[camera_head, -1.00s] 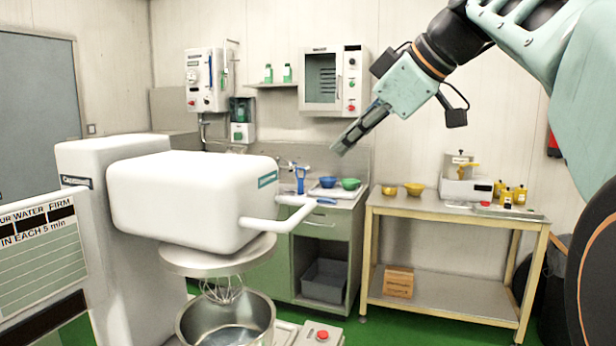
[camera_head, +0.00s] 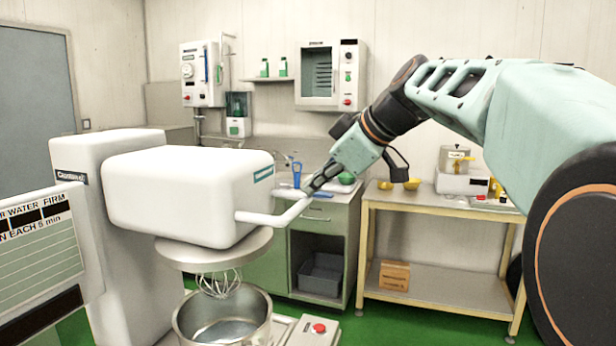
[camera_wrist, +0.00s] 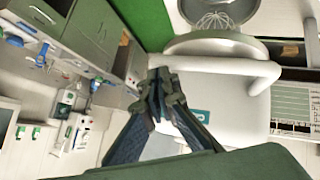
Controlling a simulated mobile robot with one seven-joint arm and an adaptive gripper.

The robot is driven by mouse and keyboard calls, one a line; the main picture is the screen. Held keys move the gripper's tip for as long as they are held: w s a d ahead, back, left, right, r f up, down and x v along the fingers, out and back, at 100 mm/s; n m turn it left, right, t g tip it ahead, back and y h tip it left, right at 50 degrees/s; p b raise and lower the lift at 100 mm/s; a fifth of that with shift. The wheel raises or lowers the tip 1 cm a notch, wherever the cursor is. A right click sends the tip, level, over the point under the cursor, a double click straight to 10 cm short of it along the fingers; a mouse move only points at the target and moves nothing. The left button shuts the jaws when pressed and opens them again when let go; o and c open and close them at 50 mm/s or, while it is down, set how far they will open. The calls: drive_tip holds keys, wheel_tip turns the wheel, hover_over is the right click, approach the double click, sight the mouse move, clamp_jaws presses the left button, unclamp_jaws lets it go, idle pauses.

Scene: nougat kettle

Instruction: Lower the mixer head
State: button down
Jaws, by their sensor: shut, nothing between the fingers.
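The white mixer head (camera_head: 185,192) stands raised above the steel bowl (camera_head: 222,322), at left centre in the head view. A wire whisk (camera_head: 219,283) hangs under its round plate, over the bowl. A white bar handle (camera_head: 275,216) sticks out from the head's front toward the right. My gripper (camera_head: 311,189) is shut and empty, its tips close to the handle's free end; I cannot tell whether they touch. In the wrist view my gripper (camera_wrist: 158,82) shows its closed fingers close to the mixer head (camera_wrist: 235,105) and its handle (camera_wrist: 268,75).
A control box with a red button (camera_head: 319,328) stands right of the bowl. A steel-topped table (camera_head: 440,203) stands at the right, and a green cabinet (camera_head: 322,222) with a sink stands behind. A sign board (camera_head: 45,255) is at the near left.

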drive_tip(key=shift+f, duration=0.1)
wheel_tip(320, 180, down, 18)
drive_tip(key=b, duration=1.7)
drive_tip(key=shift+b, duration=0.3)
drive_tip(key=shift+s, duration=0.1)
